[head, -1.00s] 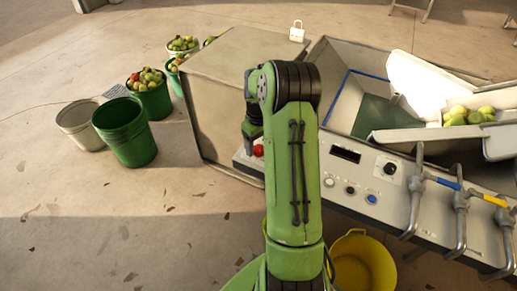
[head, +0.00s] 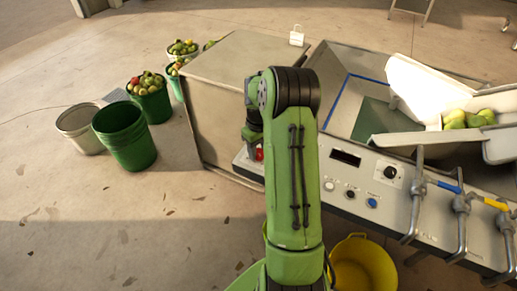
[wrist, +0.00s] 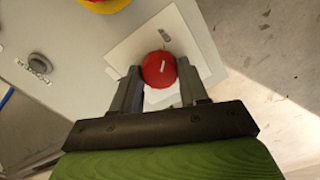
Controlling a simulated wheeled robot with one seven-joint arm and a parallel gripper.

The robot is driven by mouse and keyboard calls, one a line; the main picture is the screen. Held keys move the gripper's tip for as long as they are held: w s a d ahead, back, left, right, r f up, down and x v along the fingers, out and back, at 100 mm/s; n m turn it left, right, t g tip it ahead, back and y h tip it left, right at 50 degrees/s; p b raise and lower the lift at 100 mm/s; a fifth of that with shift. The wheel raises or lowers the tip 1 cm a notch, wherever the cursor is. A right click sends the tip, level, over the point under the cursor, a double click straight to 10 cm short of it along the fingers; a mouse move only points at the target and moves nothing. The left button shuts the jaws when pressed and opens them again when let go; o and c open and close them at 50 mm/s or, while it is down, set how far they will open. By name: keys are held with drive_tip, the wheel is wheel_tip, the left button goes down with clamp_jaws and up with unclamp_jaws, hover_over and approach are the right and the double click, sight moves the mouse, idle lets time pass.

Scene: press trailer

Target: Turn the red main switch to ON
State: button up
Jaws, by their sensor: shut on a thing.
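The red main switch (wrist: 159,69) is a round red knob with a white line mark, on a pale square plate (wrist: 190,30) in the wrist view. In the head view a bit of the red switch (head: 259,154) shows beside my arm, at the left end of the control panel. My gripper (wrist: 158,78) has one finger on each side of the knob and is shut on it. The white mark runs nearly up and down in the wrist picture. Any lettering around the switch is too small to read.
The panel (head: 330,190) carries several buttons, a black knob (head: 390,172) and a dark display (head: 345,157). Metal pipes with blue and yellow valve handles stand at right. A yellow bucket (head: 362,265) is below the panel. Part of a red and yellow thing (wrist: 103,3) lies near the switch.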

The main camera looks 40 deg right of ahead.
sight(259, 152)
drive_tip(key=m+p, duration=0.1)
drive_tip(key=m, duration=0.3)
drive_tip(key=m+p, duration=0.1)
drive_tip(key=m, duration=0.3)
drive_tip(key=shift+m, duration=0.4)
drive_tip(key=m, duration=0.8)
drive_tip(key=shift+m+p, duration=0.3)
drive_tip(key=shift+p, duration=0.1)
drive_tip(key=shift+m, duration=0.3)
drive_tip(key=o, duration=1.1)
drive_tip(key=shift+c, duration=0.2)
drive_tip(key=shift+r, duration=0.1)
wheel_tip(259, 152, up, 16)
drive_tip(key=p, duration=0.4)
drive_tip(key=shift+f, duration=0.2)
